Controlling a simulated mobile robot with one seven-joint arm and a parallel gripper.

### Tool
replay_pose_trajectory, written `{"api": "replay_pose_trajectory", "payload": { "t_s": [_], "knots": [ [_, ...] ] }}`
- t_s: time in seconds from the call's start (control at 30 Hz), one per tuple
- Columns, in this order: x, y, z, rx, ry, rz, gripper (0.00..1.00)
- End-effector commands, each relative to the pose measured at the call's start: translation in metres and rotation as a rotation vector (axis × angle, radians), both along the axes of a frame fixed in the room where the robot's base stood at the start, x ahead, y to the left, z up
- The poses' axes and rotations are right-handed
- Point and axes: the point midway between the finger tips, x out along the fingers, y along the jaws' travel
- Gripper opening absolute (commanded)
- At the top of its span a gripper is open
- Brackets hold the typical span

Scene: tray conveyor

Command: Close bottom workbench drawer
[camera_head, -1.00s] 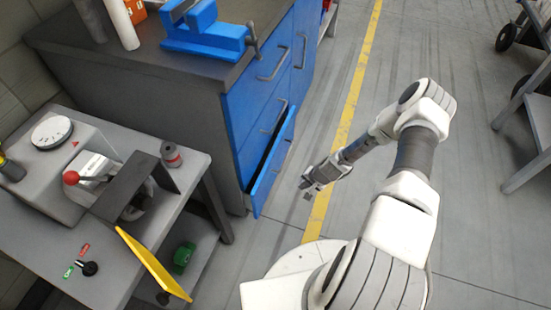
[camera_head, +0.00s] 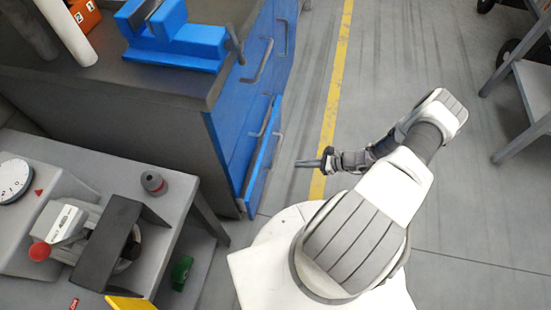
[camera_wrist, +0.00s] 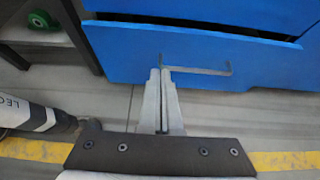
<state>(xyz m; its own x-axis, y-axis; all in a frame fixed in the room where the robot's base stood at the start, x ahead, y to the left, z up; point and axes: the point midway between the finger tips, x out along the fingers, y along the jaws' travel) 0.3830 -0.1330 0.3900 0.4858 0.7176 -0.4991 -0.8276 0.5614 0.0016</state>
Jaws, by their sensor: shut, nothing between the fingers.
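The blue workbench (camera_head: 228,130) stands at the upper left of the head view. Its bottom drawer (camera_head: 258,172) sticks out a little, and a dark gap shows above its front in the wrist view (camera_wrist: 190,55). The drawer's handle (camera_wrist: 205,71) is a thin bar on the front. My gripper (camera_head: 299,163) is right of the drawer front and apart from it in the head view. In the wrist view my gripper (camera_wrist: 160,75) points at the drawer front near the left end of the handle, fingers together and empty. Whether the tips touch cannot be told.
A grey table (camera_head: 175,195) with a press machine stands left of the drawer. A blue vise (camera_head: 175,40) is on the workbench top. A grey cart (camera_head: 520,95) stands at the right. The floor around the yellow line (camera_head: 333,95) is clear.

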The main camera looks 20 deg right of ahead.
Motion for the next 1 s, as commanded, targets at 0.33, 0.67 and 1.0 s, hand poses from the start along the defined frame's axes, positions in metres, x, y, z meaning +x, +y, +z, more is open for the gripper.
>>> {"api": "replay_pose_trajectory", "payload": {
  "t_s": [0.33,0.67,1.0],
  "knots": [
    [0.029,0.045,-0.033,0.002,-0.001,0.004,0.00],
    [0.060,0.091,-0.050,0.001,0.000,0.004,0.00],
    [0.070,0.104,-0.049,-0.002,-0.001,0.005,0.00]
  ]
}}
